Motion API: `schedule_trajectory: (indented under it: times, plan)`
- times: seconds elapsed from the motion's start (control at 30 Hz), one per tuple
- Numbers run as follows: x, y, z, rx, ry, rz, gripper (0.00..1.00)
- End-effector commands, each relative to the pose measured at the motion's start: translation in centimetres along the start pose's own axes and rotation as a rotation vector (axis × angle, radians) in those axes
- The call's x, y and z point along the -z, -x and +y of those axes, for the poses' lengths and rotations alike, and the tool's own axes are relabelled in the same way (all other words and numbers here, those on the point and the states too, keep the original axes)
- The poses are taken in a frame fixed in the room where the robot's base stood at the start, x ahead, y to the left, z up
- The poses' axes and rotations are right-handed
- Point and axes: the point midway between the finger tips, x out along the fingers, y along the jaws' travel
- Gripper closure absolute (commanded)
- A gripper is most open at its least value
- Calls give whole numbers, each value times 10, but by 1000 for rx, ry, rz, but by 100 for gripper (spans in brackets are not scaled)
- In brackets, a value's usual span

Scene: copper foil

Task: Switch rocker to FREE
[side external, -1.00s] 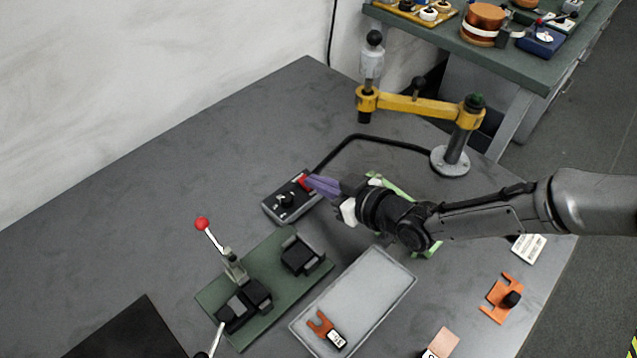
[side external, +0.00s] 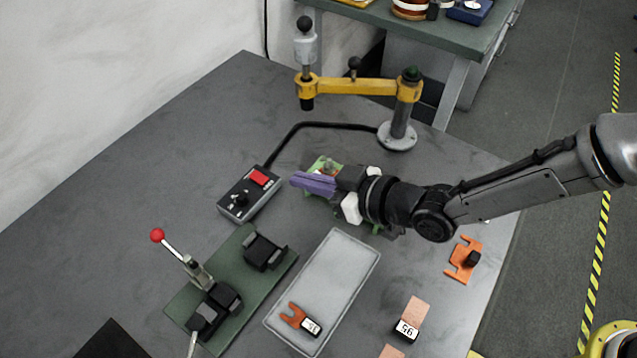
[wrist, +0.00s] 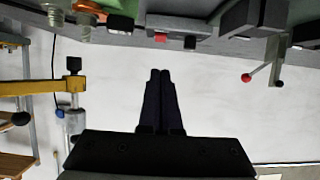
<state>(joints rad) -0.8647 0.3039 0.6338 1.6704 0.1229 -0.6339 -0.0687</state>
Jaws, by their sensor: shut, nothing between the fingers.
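The yellow-armed stand (side external: 365,88) rises behind my gripper. A green plate (side external: 228,285) carries a red-knobbed lever (side external: 157,235). A grey tray (side external: 340,262) holds an orange fork piece (side external: 292,314). Another orange piece (side external: 463,258) lies at right. The table left of the box is clear.

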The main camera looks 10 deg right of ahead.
Motion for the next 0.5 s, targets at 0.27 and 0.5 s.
schedule_trajectory:
  times: [0.27,0.5]
  plan:
    - [-7,22,0,0,-1,1,100]
    - [-8,23,0,0,-1,1,100]
